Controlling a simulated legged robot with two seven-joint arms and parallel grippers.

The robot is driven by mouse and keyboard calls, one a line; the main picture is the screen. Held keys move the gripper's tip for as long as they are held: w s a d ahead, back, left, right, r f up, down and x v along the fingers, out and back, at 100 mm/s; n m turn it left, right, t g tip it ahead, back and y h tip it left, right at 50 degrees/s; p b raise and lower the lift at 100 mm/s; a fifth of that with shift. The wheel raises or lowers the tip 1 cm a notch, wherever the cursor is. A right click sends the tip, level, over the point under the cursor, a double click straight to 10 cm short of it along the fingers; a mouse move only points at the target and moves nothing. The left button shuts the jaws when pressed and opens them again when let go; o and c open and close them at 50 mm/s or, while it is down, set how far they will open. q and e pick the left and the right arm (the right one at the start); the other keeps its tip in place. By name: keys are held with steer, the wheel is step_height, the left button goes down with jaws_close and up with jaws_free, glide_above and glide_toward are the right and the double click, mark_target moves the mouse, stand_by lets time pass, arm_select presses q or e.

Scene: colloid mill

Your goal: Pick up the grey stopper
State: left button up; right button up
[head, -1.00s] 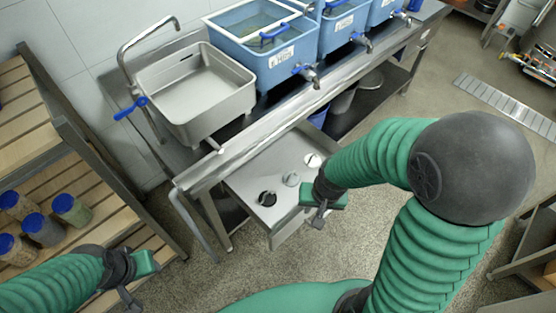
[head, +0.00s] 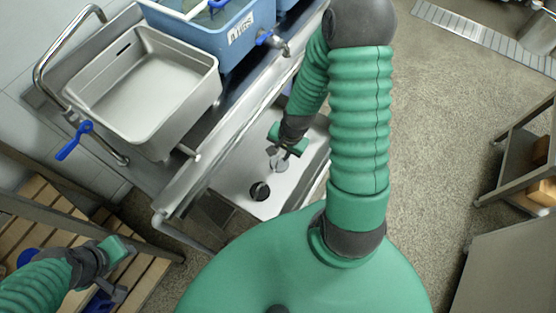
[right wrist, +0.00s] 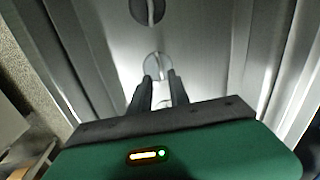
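The grey stopper (head: 281,163) stands in the light metal drawer under the sink bench, partly covered by my right gripper in the head view. In the right wrist view the grey stopper (right wrist: 156,65) shows its upright grip just beyond the fingertips. My right gripper (right wrist: 160,76) is open, its two fingers apart and pointing at the stopper; I cannot tell whether they touch it. The right gripper (head: 279,155) is low over the drawer in the head view. My left gripper (head: 117,285) is at the lower left, away from the drawer; its finger gap is unclear.
A black stopper (head: 260,191) stands in the drawer, nearer its front left. The metal sink (head: 145,90) and a blue tank (head: 228,40) are above, with the bench edge close over the drawer. A wooden-slatted shelf (head: 40,215) is at left.

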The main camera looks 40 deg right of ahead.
mark_target(278, 161)
steer(key=f, duration=0.2)
steer(key=f+b, duration=0.1)
steer(key=f, duration=0.2)
steer(key=w+f, duration=0.1)
steer(key=f, duration=0.2)
steer(key=shift+w+f, duration=0.25)
steer(key=shift+w, duration=0.05)
steer(key=shift+s, duration=0.1)
jaws_close()
